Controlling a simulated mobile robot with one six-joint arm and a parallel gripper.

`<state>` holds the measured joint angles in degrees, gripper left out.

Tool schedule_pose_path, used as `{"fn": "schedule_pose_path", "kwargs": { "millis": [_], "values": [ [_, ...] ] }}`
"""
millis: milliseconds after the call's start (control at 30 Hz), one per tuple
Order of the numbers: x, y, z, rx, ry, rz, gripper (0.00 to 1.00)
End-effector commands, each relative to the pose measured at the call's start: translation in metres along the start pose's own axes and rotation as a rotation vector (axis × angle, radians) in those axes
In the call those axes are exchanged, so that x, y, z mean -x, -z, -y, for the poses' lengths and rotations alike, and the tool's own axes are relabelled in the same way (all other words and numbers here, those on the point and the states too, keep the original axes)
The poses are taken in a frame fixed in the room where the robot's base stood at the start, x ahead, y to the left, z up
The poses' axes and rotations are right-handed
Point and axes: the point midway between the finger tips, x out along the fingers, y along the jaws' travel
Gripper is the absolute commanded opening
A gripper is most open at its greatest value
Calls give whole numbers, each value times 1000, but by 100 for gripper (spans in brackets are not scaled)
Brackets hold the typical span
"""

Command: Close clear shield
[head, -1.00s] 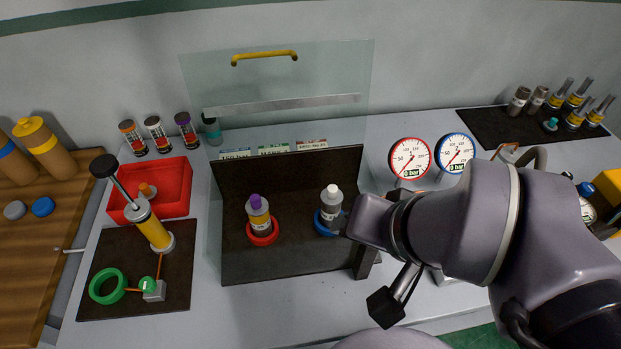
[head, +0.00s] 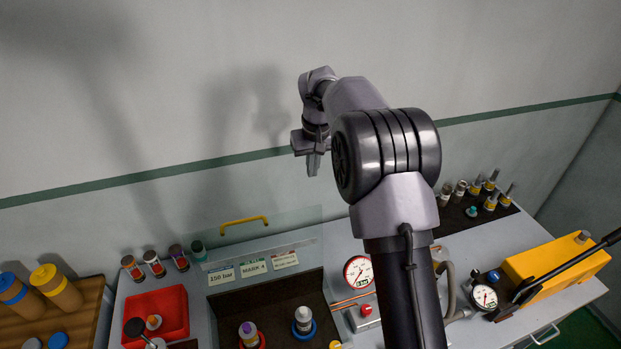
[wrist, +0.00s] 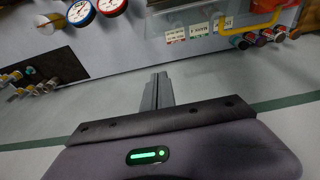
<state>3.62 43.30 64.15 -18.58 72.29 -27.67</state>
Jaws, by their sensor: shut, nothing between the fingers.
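The clear shield (head: 290,220) is a see-through panel with a yellow handle (head: 243,223) along its top edge. It stands raised at the back of the dark bay (head: 225,308), open toward me. In the wrist view the yellow handle (wrist: 250,27) shows at the upper right. Two bottles stand in the bay, a purple-capped one (head: 248,333) in a red ring and a white-capped one (head: 303,319) in a blue ring. My gripper (head: 313,170) is shut and empty, high in front of the wall, above and right of the handle, apart from it. Its fingers (wrist: 158,88) also show in the wrist view.
A red tray (head: 158,313) stands left of the bay, with small jars behind it. Gauges (head: 358,270) and a yellow pump (head: 557,268) stand to the right. A dark mat (head: 462,217) holds several bottles. The wall above is clear.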

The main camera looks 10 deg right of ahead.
Motion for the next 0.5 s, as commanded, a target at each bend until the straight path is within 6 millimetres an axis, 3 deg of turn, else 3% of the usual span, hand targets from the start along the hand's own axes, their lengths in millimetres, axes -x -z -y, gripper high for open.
{"fn": "schedule_pose_path", "kwargs": {
  "millis": [400,467,500],
  "values": [
    [-86,-1,1,-1,1,2,0],
    [-98,-2,1,-1,1,2,0],
    [-93,-8,0,-1,0,-1,0]
  ]
}}
